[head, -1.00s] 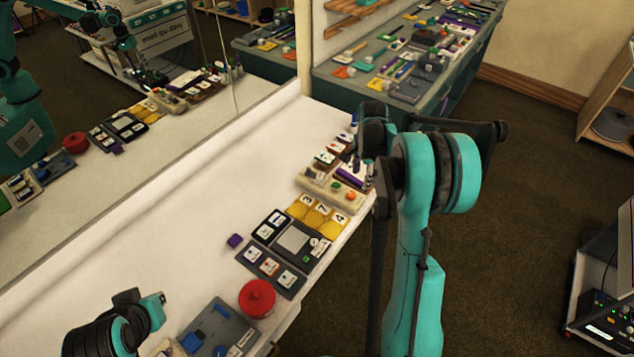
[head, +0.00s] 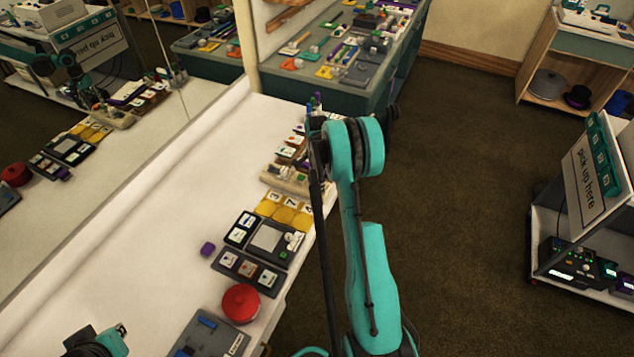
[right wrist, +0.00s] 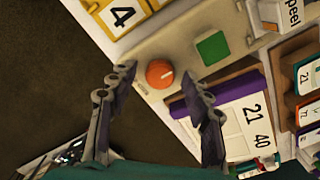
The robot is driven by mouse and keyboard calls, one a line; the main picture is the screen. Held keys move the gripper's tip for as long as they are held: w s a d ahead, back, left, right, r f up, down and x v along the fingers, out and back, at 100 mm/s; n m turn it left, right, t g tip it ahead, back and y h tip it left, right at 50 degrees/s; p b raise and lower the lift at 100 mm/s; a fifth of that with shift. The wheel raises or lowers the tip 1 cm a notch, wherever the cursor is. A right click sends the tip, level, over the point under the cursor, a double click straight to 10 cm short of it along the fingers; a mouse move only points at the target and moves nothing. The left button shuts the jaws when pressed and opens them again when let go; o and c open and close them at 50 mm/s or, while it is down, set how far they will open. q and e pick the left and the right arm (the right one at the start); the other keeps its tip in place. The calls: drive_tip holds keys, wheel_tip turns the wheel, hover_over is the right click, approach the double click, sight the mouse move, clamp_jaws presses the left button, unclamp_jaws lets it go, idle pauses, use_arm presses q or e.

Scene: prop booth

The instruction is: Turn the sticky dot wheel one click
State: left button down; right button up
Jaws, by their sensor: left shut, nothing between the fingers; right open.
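An orange round wheel (right wrist: 160,74) with a short pale pointer line sits on a beige box (right wrist: 182,45) in the right wrist view, beside a green square button (right wrist: 212,48). The pointer line points right in that view. My right gripper (right wrist: 158,80) is open, with one finger on each side of the wheel and nothing held; I cannot tell whether they touch it. In the head view the box (head: 283,180) is partly hidden by my right arm. My left gripper (head: 121,330) is shut and empty at the bottom left, away from the box.
Yellow number cards (head: 284,211), a dark card tray (head: 248,270), a red round lid (head: 241,303) and a purple block (head: 207,249) lie along the white counter (head: 165,235). A mirror borders the counter on the left. A purple-edged card (right wrist: 240,115) lies close beside the box.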

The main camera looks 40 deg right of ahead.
clamp_jaws()
drive_tip(key=shift+n, duration=0.4)
drive_tip(key=n+b, duration=0.1)
drive_tip(key=n, duration=0.1)
drive_tip(key=shift+n+b, duration=0.35)
drive_tip(key=shift+n, duration=0.05)
drive_tip(key=n+b, duration=0.1)
drive_tip(key=n, duration=0.3)
drive_tip(key=shift+n, duration=0.3)
drive_tip(key=n+b, duration=0.1)
drive_tip(key=n, duration=0.3)
drive_tip(key=shift+n, duration=0.3)
drive_tip(key=n+b, duration=0.1)
drive_tip(key=n, duration=0.3)
drive_tip(key=shift+n, duration=0.4)
